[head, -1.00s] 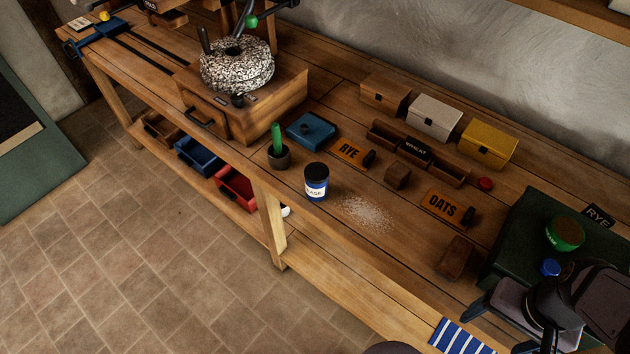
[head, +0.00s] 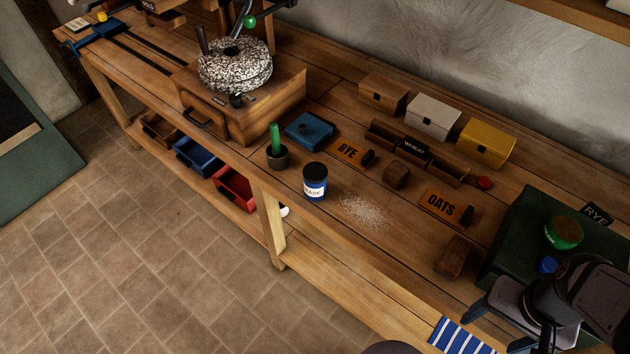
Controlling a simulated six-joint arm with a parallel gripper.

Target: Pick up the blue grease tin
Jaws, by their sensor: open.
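The blue grease tin (head: 315,188) stands upright on the wooden bench near its front edge. It has a dark lid and a pale label with part of a word showing. My gripper (head: 510,318) is at the lower right, open and empty over the right end of the bench. It is well to the right of the tin and apart from it. Part of the gripper is hidden by my dark wrist.
A pot with a green handle (head: 277,155) stands just left of the tin, a blue square item (head: 310,131) behind. Spilled meal (head: 365,213) lies to its right.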

